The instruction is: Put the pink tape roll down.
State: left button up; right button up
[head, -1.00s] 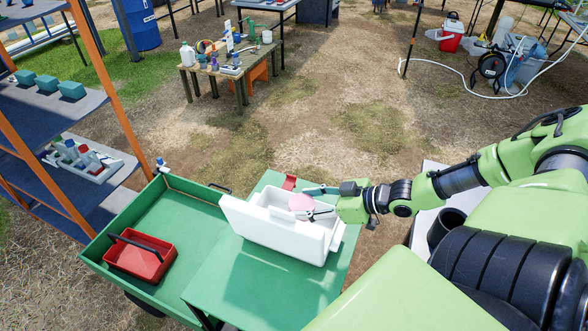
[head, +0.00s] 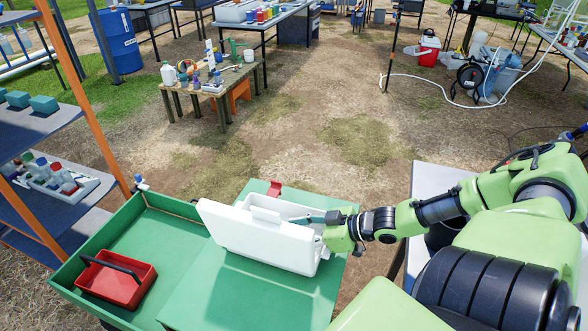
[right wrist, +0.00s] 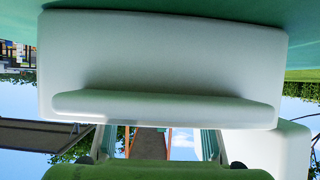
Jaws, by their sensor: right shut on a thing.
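A white box (head: 262,240) with its lid (head: 225,225) raised stands on the green cart top (head: 205,300). My right gripper (head: 308,226) reaches into the box from the right; its fingertips are partly hidden by the box. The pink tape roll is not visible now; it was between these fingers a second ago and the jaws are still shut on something. In the right wrist view the fingers (right wrist: 160,143) point at a large white surface of the box (right wrist: 165,55). My left gripper is not in view.
A red tray with a dark handle (head: 117,282) sits in the green cart bed left of the box. A small red piece (head: 274,188) lies behind the box. A shelf (head: 55,180) with sample bottles stands at the left. Green top in front of the box is clear.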

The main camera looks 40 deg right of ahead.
jog(key=shift+f, duration=0.15)
jog(key=o, duration=1.1)
jog(key=shift+r, duration=0.35)
jog(key=shift+s+d+r+p, duration=0.15)
jog(key=shift+s+p, duration=0.15)
jog(key=shift+p, duration=0.3)
jog(key=p+v, duration=0.7)
jog(key=v, duration=0.2)
jog(key=shift+s+d+r+p, duration=0.15)
jog(key=shift+s+r+p, duration=0.15)
jog(key=shift+p, duration=0.1)
jog(key=shift+s+d+r+p, duration=0.15)
jog(key=shift+s+d+p, duration=0.15)
jog(key=shift+s, duration=0.3)
